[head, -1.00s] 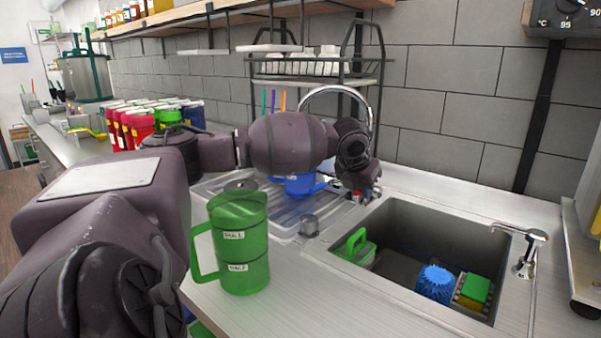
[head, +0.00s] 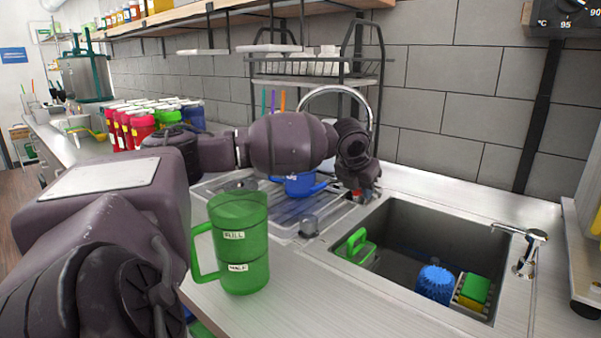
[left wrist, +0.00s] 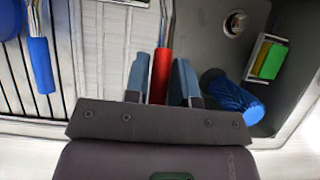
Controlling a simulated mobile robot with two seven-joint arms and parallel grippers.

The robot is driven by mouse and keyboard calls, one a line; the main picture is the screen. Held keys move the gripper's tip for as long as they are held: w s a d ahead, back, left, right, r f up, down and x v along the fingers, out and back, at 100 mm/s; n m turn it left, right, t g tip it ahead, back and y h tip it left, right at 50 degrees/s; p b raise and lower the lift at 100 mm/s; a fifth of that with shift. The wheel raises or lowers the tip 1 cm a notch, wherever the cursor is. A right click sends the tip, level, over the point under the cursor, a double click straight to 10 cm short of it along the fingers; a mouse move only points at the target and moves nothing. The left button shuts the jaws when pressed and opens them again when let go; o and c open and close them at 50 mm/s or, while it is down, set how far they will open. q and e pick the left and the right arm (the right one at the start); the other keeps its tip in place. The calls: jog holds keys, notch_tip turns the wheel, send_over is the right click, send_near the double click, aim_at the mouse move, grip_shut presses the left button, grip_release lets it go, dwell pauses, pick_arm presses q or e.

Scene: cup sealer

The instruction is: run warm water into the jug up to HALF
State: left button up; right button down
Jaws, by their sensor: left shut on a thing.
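The green jug (head: 240,255), with FULL and HALF labels, stands upright on the counter left of the sink. I cannot tell its water level. The tall curved tap (head: 335,91) rises behind my left arm; its lower part is hidden. My left gripper (head: 364,190) is at the tap's base, beyond the sink's far left corner. In the left wrist view, my left gripper (left wrist: 162,80) is shut on a red handle (left wrist: 162,72), which lies between its two blue-grey fingers. My right gripper is out of view.
The sink (head: 400,240) holds a green item, a blue brush (head: 434,285) and a green and yellow sponge (head: 474,288). A small tap (head: 533,240) stands at its right. A blue pan (head: 300,185) sits on the draining board (head: 225,187). A rack stands behind.

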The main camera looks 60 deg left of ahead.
pick_arm(q)
jog(key=shift+s+a, duration=0.1)
jog(key=shift+a, duration=0.2)
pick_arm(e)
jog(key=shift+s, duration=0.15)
pick_arm(q)
jog(key=shift+f, duration=0.25)
notch_tip(320, 180, down, 3)
jog(key=shift+s, duration=0.15)
jog(key=o, duration=0.8)
jog(key=shift+a+r, duration=0.1)
jog(key=shift+a, duration=0.05)
jog(key=shift+o, duration=0.2)
jog(key=shift+d, duration=0.2)
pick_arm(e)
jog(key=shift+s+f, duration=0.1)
pick_arm(q)
jog(key=shift+r, duration=0.5)
notch_tip(320, 180, up, 3)
jog(key=shift+d+f+p, duration=0.1)
jog(key=shift+p, duration=0.6)
jog(key=shift+r+p, duration=1.2)
jog(key=shift+r, duration=1.05)
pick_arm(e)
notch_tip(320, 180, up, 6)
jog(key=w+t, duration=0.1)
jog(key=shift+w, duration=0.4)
